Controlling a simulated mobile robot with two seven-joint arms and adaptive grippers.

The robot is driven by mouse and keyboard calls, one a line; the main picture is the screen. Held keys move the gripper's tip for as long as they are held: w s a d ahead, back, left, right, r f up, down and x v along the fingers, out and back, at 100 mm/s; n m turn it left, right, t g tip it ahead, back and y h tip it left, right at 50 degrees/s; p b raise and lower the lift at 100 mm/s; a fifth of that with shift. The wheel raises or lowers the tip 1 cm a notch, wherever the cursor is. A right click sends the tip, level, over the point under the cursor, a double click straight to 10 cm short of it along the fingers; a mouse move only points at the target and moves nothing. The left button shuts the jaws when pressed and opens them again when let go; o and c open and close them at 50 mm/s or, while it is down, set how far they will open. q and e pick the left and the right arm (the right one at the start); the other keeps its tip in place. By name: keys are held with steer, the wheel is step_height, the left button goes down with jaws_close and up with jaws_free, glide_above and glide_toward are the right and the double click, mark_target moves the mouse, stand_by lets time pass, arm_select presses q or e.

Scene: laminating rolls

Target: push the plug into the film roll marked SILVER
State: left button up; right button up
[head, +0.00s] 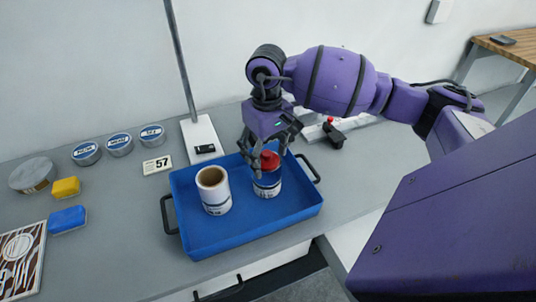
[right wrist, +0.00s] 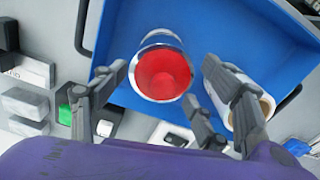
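A red plug (head: 270,160) sits at the top of the right-hand film roll (head: 267,188), which stands upright in the blue tray (head: 215,242). My right gripper (head: 267,154) is over this roll, fingers pointing down around the plug. In the right wrist view the plug (right wrist: 163,74) shows as a round red face inside the roll's shiny rim (right wrist: 160,38). The fingers there (right wrist: 160,78) are spread apart, with visible gaps to the plug. I cannot read the roll's marking or tell how deep the plug sits. My left gripper is not in view.
A white film roll with an open brown core (head: 213,190) stands left of it in the tray. The tray has black handles (head: 167,215). Several round tins (head: 120,144), a "57" card (head: 157,165), and yellow and blue blocks (head: 68,219) lie left. A pole stand (head: 201,137) rises behind.

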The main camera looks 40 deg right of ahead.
step_height(320, 180, up, 12)
stand_by(0.4)
steer(key=shift+f, duration=0.1)
